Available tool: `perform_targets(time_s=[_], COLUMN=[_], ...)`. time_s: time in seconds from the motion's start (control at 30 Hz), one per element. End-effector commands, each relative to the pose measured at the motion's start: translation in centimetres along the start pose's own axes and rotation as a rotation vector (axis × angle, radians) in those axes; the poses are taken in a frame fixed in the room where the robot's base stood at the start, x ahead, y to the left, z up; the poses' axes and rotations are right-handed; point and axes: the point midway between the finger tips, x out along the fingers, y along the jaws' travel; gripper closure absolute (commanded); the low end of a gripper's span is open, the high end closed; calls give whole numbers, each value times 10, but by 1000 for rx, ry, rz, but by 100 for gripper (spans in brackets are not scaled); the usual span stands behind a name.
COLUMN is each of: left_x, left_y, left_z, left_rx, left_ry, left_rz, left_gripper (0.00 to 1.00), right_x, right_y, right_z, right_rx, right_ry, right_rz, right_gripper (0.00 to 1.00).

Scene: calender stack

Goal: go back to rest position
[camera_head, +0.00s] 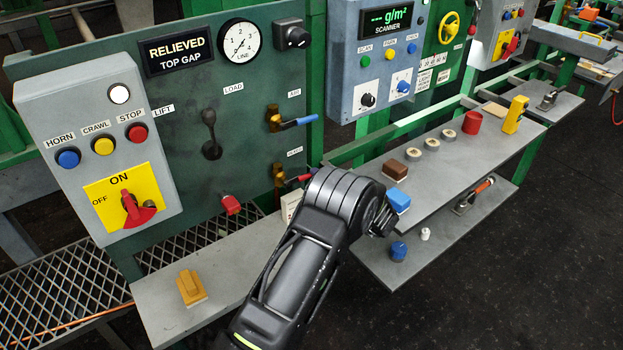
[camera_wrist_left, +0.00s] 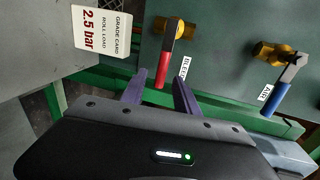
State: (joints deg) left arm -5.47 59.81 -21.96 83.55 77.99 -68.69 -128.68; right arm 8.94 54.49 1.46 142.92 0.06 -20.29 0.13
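My left arm (camera_head: 310,235) comes in from the bottom of the head view, its wrist bent in front of the panel's lower right corner. Its gripper is hidden there. In the left wrist view my left gripper (camera_wrist_left: 160,77) is open, with two dark fingers apart. The red bleed handle (camera_wrist_left: 169,56) shows between and beyond the fingertips; I see no grip on it. That handle (camera_head: 299,181) is partly behind my wrist in the head view. My right gripper is in neither view.
The green panel (camera_head: 185,130) carries a load lever (camera_head: 210,135) and a blue air handle (camera_head: 300,122). A grade card (camera_wrist_left: 102,33) is close to the fingers. The grey shelf (camera_head: 455,160) at right holds several small items. Dark floor (camera_head: 560,250) at right is clear.

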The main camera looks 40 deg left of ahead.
Motion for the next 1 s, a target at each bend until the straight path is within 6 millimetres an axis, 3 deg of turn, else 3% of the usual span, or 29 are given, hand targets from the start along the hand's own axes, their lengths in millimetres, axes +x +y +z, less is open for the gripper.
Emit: perform_targets(time_s=[0.67,0.87,1.0], left_x=[-4,-4,-15], left_y=[0,6,34], left_z=[0,-11,-32], left_rx=[-20,-220,-424], left_ry=[0,44,167], left_rz=[1,27,116], left_gripper=[63,63,63], right_x=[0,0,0], right_y=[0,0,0], right_z=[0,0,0], right_rx=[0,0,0], right_ry=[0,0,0], right_rz=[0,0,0], right_gripper=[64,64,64])
